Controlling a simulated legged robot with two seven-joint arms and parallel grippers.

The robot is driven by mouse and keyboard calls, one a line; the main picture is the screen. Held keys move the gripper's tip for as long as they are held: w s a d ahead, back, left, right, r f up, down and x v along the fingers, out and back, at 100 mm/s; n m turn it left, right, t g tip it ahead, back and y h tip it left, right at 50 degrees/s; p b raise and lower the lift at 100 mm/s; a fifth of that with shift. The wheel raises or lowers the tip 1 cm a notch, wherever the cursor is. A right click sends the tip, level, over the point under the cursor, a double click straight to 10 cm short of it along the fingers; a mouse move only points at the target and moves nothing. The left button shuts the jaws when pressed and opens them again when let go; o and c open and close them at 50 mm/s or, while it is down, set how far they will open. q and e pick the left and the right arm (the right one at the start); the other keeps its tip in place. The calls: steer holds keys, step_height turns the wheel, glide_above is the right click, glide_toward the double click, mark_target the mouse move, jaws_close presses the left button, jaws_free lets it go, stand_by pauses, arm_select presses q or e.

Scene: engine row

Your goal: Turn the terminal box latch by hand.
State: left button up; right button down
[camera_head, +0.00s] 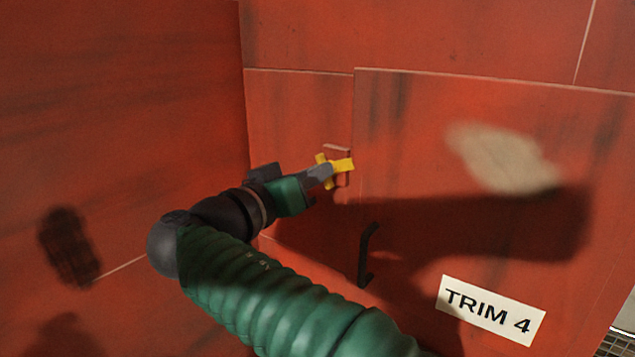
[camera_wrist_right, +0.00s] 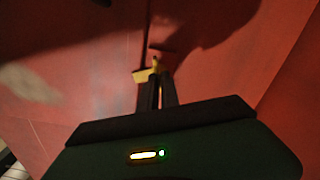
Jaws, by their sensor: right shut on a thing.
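The yellow latch (camera_head: 343,165) sits on the red box face at the seam beside a panel edge, over a small pale-edged plate (camera_head: 336,149). My right gripper (camera_head: 326,172) reaches it from the left and is shut on it. In the right wrist view the yellow latch (camera_wrist_right: 145,75) shows at the tips of the dark fingers (camera_wrist_right: 158,88); the fingers hide part of it. My left gripper does not show in either view.
A black handle (camera_head: 367,255) stands out from the red panel below the latch. A white label reading TRIM 4 (camera_head: 491,310) is at the lower right. A red wall (camera_head: 120,110) rises close on the left. Grey grating (camera_head: 616,345) shows at the lower right corner.

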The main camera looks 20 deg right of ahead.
steer(key=shift+a+r+n, duration=0.1)
steer(key=shift+a+n, duration=0.05)
steer(key=shift+n, duration=3.2)
steer(key=shift+a+n, duration=0.15)
steer(key=shift+n, duration=3.2)
steer(key=c, duration=1.6)
jaws_free()
steer(key=shift+w, duration=0.1)
steer(key=shift+w+f, duration=0.2)
steer(key=shift+f, duration=0.1)
steer(key=shift+a, duration=0.1)
